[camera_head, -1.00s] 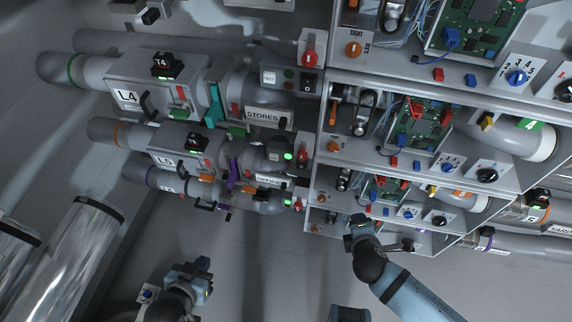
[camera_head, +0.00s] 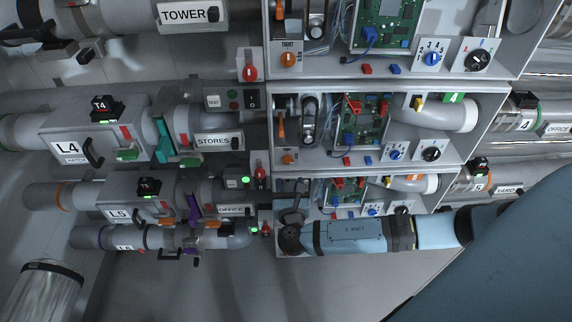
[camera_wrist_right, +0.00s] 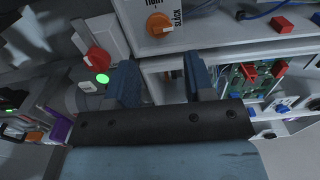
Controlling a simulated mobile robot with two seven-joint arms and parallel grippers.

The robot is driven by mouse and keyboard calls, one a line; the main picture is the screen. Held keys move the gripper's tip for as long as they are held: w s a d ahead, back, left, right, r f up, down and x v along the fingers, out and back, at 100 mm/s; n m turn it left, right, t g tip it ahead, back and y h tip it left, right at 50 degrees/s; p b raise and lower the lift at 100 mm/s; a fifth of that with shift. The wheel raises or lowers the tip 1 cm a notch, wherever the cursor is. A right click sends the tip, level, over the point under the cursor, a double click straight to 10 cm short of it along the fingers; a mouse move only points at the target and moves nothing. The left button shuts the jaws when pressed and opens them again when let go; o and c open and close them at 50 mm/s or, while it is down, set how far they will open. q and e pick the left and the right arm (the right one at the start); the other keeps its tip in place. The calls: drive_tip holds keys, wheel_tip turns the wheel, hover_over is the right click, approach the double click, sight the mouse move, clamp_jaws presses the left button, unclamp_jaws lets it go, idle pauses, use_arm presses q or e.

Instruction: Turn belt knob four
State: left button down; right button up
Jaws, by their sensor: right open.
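An orange belt knob (camera_head: 288,158) sits at the left front of the middle bay, whose pipe carries a green 4 tag (camera_head: 453,98). My right gripper (camera_head: 292,189) is just below this knob in the head view, pointing up towards it. In the right wrist view, an orange knob (camera_wrist_right: 158,25) on a white plate marked SLACK lies ahead of and between the open fingers of my right gripper (camera_wrist_right: 161,82). There is visible space between the fingers and the knob, with nothing held. My left gripper is out of view.
A red knob (camera_wrist_right: 98,61) and a green light (camera_wrist_right: 102,78) are left of my fingers in the wrist view. Another bay above has its own orange knob (camera_head: 290,59). Blue dials (camera_head: 396,153) and a circuit board (camera_head: 362,122) lie to the right.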

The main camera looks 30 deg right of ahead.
sight(288, 163)
drive_tip(key=x, duration=0.8)
drive_tip(key=shift+a, duration=0.1)
drive_tip(key=shift+c, duration=0.3)
drive_tip(key=c, duration=0.6)
